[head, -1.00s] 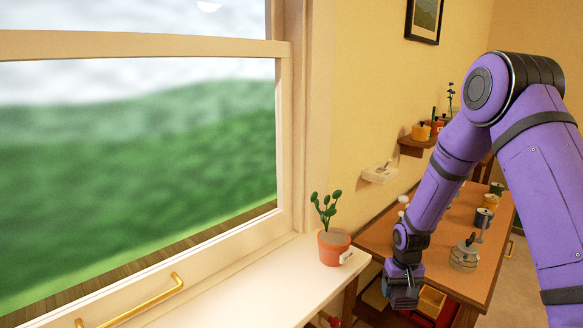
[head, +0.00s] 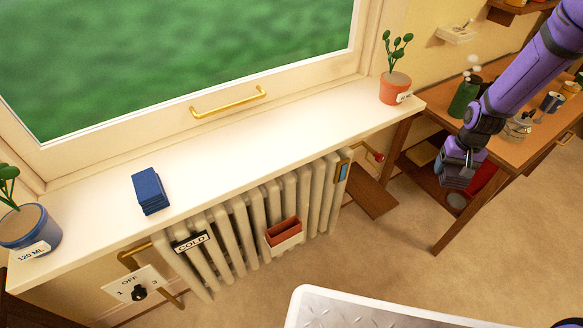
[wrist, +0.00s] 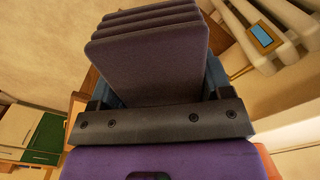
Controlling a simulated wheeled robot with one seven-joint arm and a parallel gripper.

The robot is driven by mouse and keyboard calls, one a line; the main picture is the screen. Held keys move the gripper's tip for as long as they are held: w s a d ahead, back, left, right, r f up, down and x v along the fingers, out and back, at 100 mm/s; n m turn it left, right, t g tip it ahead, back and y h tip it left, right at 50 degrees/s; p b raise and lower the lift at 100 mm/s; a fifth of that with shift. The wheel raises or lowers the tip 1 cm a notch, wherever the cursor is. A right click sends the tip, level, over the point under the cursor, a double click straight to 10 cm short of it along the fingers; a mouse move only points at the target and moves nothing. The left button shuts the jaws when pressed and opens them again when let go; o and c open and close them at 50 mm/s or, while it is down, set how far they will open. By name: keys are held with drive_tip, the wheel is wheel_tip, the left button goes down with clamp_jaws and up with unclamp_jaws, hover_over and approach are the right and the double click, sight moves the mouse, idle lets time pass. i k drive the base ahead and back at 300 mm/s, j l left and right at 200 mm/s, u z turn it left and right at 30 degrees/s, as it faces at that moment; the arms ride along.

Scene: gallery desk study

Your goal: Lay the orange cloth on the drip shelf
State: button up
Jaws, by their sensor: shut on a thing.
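My gripper (head: 457,178) hangs low by the front of the wooden desk at the right of the head view, right of the radiator. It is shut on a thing. In the wrist view, a dark purple-grey slab with several layers (wrist: 150,62) fills the jaw area, with blue edges beside it. I cannot tell how much is finger and how much is held thing. I cannot make out an orange cloth. A low brown board (head: 372,196) juts out under the red valve knob; I cannot tell whether it is the drip shelf.
A radiator (head: 262,222) with a reddish trough (head: 284,236) stands under the window sill (head: 250,150). A desk (head: 497,139) with jars stands at right. A pale tray edge (head: 300,310) shows below. The floor between is clear.

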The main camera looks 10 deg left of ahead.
sight(374, 198)
drive_tip(key=k+u, duration=0.4)
drive_tip(key=k+j+u, duration=0.2)
drive_tip(key=u, duration=0.25)
drive_tip(key=l+u, duration=0.35)
drive_tip(key=l, duration=0.25)
drive_tip(key=l+u, duration=0.3)
drive_tip(key=l, duration=0.3)
drive_tip(key=i+l, duration=0.1)
drive_tip(key=i, duration=0.35)
drive_tip(key=i+l, duration=0.1)
drive_tip(key=i, duration=0.3)
